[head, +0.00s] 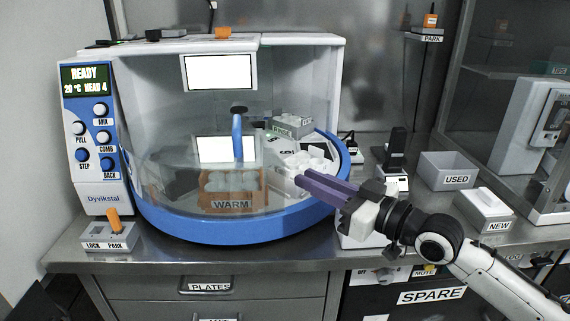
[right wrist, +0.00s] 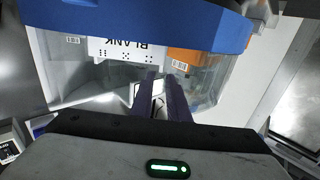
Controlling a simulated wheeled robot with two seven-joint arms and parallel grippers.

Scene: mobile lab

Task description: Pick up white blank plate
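A white blocky piece (head: 303,163) sits on the right side of the round blue-rimmed machine. A white face marked BLANK (right wrist: 125,50) shows upside down in the right wrist view, beyond my fingers; I cannot tell for certain that it is the blank plate. My right gripper (head: 300,184) reaches in from the right, its purple fingers pointing left at the machine's right front. In the right wrist view the fingers (right wrist: 162,82) stand a narrow gap apart, with no clear object gripped. My left gripper is not in view.
The machine's clear curved cover and blue rim (head: 240,228) stand close to my fingers. Inside is an orange WARM rack (head: 232,205). To the right are a grey USED bin (head: 448,172) and a white NEW box (head: 484,207). Drawers lie below the counter (head: 100,262).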

